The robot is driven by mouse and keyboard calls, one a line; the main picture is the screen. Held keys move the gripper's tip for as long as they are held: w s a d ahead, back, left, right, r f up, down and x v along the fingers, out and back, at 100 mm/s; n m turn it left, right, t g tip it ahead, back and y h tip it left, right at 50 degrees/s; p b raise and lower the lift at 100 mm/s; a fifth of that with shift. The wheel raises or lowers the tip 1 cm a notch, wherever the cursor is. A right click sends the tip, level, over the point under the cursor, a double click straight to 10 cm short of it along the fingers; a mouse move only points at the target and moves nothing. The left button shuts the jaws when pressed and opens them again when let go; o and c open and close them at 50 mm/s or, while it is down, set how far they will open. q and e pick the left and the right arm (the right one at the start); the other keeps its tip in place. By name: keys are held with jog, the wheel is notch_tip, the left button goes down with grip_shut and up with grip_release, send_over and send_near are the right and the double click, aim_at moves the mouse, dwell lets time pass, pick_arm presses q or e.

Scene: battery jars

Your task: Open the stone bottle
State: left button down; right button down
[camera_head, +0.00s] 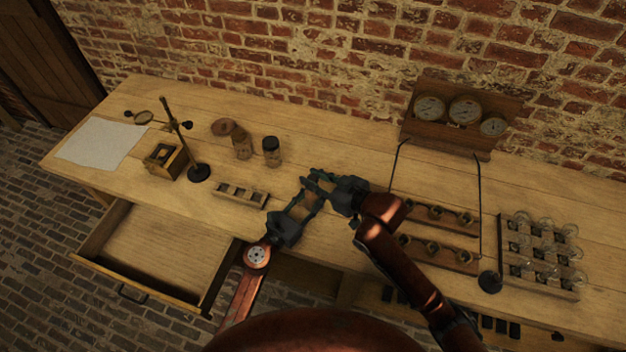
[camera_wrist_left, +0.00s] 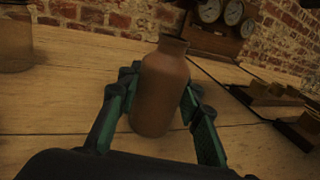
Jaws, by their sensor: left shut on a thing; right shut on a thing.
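The stone bottle (camera_wrist_left: 162,92) is a brown, narrow-necked bottle, standing close to upright with a slight tilt in the left wrist view. My left gripper (camera_wrist_left: 160,108) is shut around its body, one green-padded finger on each side. In the head view the bottle (camera_head: 302,207) is small and partly covered by the fingers of my left gripper (camera_head: 303,204). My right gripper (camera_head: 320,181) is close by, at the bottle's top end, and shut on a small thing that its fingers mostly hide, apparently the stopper. The bottle's rim looks bare in the left wrist view.
Two jars (camera_head: 242,146) (camera_head: 271,152) and a small wooden rack (camera_head: 240,195) stand to the left. An open drawer (camera_head: 150,250) juts out at front left. A wooden stand with thin rods (camera_head: 440,218) and a crate of glass jars (camera_head: 541,250) stand to the right.

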aim_at(313, 178)
jog(key=shift+r, duration=1.45)
pick_arm(q)
jog(key=c, duration=1.3)
grip_release()
jog(key=v, duration=1.2)
